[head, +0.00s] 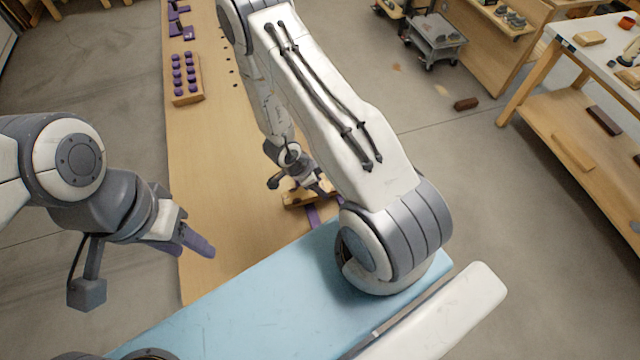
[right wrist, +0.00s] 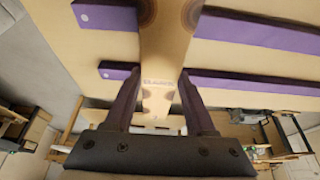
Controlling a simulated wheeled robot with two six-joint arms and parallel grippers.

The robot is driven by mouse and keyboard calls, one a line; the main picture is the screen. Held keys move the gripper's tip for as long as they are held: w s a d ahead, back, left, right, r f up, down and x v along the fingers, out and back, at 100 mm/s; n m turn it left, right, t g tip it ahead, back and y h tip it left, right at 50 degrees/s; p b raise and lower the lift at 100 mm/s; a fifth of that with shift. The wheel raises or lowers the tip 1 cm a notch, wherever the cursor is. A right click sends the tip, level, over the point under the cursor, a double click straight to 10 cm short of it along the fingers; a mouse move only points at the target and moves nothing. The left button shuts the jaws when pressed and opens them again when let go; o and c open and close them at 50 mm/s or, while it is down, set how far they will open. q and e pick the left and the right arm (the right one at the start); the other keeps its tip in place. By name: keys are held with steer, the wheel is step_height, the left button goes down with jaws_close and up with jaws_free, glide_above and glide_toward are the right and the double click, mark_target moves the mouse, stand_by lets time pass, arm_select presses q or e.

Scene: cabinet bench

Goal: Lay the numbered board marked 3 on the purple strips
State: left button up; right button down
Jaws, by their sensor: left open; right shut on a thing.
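My right gripper (right wrist: 158,88) is shut on a narrow wooden board (right wrist: 165,48), with a purple finger on each side of it. The board has dark round patches and a small marking too blurred to read. It crosses over purple strips (right wrist: 250,82) at about a right angle; I cannot tell whether it touches them. In the head view the right gripper (head: 302,188), the board (head: 296,198) and a strip (head: 313,216) show beyond my right arm, partly hidden by it.
A wooden block with several purple pegs (head: 186,80) stands on the long wooden bench (head: 215,150). Purple pieces (head: 180,22) lie at its far end. The light-blue surface (head: 240,300) is clear in front. A grey cart (head: 435,38) and a shelved table (head: 560,130) stand to the right.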

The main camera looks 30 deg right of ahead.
steer(key=shift+f, duration=0.25)
stand_by(0.4)
steer(key=shift+f+b, duration=0.35)
steer(key=shift+f, duration=0.05)
steer(key=shift+f, duration=0.15)
stand_by(0.6)
stand_by(0.5)
steer(key=shift+c, duration=0.7)
jaws_free()
step_height(320, 180, up, 8)
steer(key=p, duration=0.8)
